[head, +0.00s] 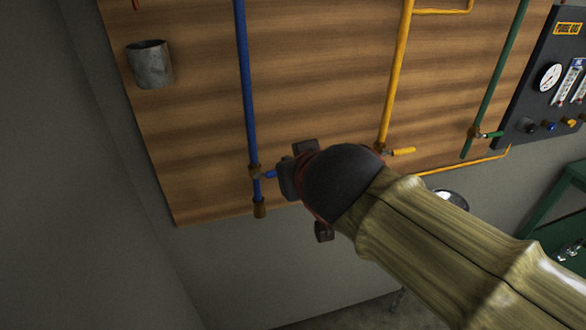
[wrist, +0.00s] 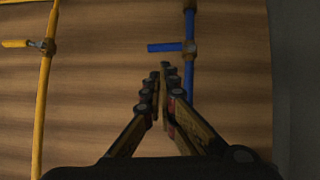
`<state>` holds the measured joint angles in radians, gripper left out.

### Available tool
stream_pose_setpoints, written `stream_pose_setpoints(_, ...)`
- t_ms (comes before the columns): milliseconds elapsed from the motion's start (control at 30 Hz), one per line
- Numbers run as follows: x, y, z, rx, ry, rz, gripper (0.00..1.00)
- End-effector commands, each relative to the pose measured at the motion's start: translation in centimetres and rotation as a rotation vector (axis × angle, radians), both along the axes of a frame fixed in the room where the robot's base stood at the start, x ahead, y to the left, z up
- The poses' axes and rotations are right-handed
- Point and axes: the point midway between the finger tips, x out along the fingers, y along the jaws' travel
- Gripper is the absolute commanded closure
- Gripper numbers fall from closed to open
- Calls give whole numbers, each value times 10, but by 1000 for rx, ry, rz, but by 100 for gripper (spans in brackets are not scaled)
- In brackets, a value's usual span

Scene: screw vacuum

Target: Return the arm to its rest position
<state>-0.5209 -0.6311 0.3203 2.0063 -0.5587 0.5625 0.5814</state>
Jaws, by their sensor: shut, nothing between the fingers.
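My arm reaches in from the lower right of the head view, covered in a tan sleeve. My gripper (wrist: 160,80) shows in the wrist view with its fingers together and nothing between them. In the head view its dark body hides the fingertips. The gripper is in front of the wooden panel, close to the blue valve handle (wrist: 165,47) on the blue pipe (wrist: 189,80).
The wooden panel (head: 190,130) carries a yellow pipe (head: 396,75) with a yellow handle (head: 403,151), a green pipe (head: 495,80) and a metal cup (head: 150,65). A dark gauge panel (head: 545,85) is at the right. A green frame (head: 550,200) stands at the lower right.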

Motion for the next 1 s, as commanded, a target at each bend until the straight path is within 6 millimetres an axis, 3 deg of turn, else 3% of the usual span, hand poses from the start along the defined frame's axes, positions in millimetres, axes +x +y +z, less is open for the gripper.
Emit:
stream_pose_setpoints(467, -4, -3, -8, -66, 18, 30, 100)
stream_pose_setpoints(667, -50, -24, -73, -170, 199, 84, 100)
stream_pose_setpoints(800, -91, -59, -114, -178, 338, 68, 100)
stream_pose_setpoints(1000, -152, -108, -157, -99, 495, -21, 100)
